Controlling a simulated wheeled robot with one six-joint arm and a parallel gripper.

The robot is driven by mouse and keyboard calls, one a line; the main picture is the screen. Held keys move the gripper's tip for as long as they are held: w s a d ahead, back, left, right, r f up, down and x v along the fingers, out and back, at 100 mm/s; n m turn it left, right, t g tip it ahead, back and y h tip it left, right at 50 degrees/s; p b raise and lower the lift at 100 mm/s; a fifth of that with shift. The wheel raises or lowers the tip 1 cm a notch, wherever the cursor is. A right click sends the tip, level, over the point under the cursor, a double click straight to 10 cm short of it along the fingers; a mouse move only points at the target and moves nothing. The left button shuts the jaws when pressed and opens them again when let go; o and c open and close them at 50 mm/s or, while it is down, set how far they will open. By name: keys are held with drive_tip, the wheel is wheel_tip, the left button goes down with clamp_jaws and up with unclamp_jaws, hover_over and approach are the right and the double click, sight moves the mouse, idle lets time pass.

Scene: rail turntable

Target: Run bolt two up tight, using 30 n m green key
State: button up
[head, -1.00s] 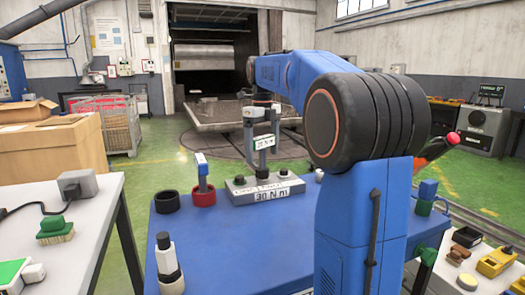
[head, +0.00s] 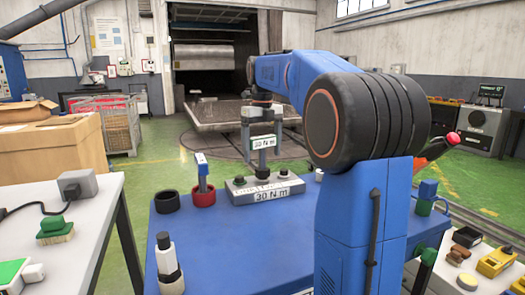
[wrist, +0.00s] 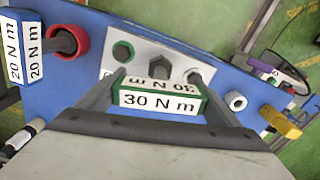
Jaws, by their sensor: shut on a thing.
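My gripper (head: 262,146) is shut on the green-edged key with the white 30 N m label (head: 264,141). The wrist view shows the key head (wrist: 158,103) between the two fingers. The key stands upright over the middle of the grey bolt block (head: 241,197), which has a 30 N m label on its front. The key's lower end is hard to see, so I cannot tell whether it sits on a bolt.
A blue 20 N m key (head: 202,170) stands in a red ring holder (head: 202,196) left of the block. A black ring holder (head: 167,202) beside it looks empty. A white and black post (head: 167,262) stands at the blue table's front left. A yellow piece (wrist: 280,122) lies right of the block.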

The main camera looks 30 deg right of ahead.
sight(262, 137)
drive_tip(key=shift+m, duration=0.7)
drive_tip(key=shift+n, duration=0.6)
drive_tip(key=shift+r, duration=0.1)
drive_tip(key=shift+r, duration=2.4)
drive_tip(key=shift+f, duration=0.2)
